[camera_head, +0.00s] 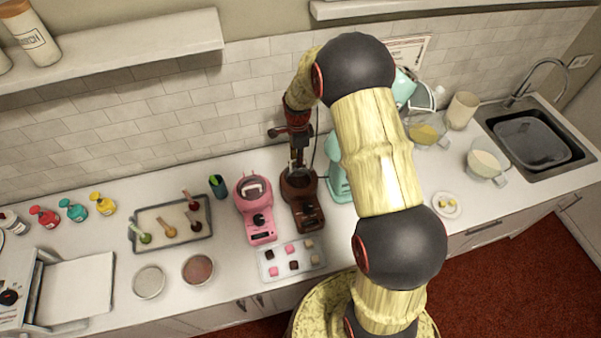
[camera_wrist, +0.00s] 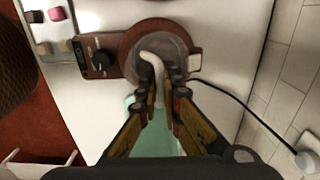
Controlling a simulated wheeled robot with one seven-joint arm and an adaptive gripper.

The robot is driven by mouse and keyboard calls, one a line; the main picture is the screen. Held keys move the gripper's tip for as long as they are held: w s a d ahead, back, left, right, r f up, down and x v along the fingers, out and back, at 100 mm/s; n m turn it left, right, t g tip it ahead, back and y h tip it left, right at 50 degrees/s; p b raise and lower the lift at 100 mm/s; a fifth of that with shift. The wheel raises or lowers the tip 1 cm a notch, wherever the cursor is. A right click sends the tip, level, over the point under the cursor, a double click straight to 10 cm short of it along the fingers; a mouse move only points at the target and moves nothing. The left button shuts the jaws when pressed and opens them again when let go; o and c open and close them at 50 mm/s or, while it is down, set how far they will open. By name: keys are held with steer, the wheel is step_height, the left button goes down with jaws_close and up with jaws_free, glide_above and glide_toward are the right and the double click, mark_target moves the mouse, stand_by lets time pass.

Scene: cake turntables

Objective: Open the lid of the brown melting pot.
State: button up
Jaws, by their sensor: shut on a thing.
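The brown melting pot (camera_head: 308,216) stands on the counter, right of a pink melting pot. In the wrist view its brown base (camera_wrist: 97,56) has a black knob, and its round bowl lies in the middle. A lid with a pale curved handle (camera_wrist: 154,62) is over the bowl. My gripper (camera_wrist: 164,90) is shut on this handle, with one finger on each side of it. In the head view my gripper (camera_head: 297,168) is directly above the brown pot and hides part of it. I cannot tell whether the lid is raised at all.
The pink melting pot (camera_head: 258,214) stands close on the left, and a mint-green appliance (camera_head: 337,180) close on the right. A tray of small sweets (camera_head: 290,261) lies in front. A black cord (camera_wrist: 250,112) runs behind the brown pot towards the wall.

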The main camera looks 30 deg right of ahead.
steer(key=shift+w+d+r, duration=0.2)
steer(key=shift+w+r, duration=0.35)
steer(key=shift+w, duration=0.3)
steer(key=shift+w+d+r, duration=0.15)
steer(key=shift+w+r, duration=0.35)
steer(key=shift+w, duration=0.35)
steer(key=shift+w+d+r, duration=0.1)
steer(key=shift+w+d, duration=0.05)
steer(key=shift+w, duration=0.55)
steer(key=shift+w+d, duration=0.1)
steer(key=shift+w, duration=0.6)
steer(key=shift+w+d+f+b, duration=0.1)
steer(key=shift+w+d+f, duration=0.05)
steer(key=shift+w, duration=0.7)
steer(key=shift+w+d+f+b, duration=0.1)
steer(key=shift+w+d, duration=0.05)
steer(key=shift+w, duration=0.7)
steer(key=shift+w+d+f+b, duration=0.1)
steer(key=shift+w+d+f, duration=0.05)
steer(key=shift+w, duration=0.7)
steer(key=shift+w+d+f+b, duration=0.2)
steer(key=shift+w+f+b, duration=0.25)
steer(key=shift+w, duration=0.55)
steer(key=shift+f, duration=0.1)
steer(key=o, duration=1.3)
steer(key=shift+s, duration=0.1)
steer(key=shift+c, duration=0.2)
steer(key=shift+o, duration=0.3)
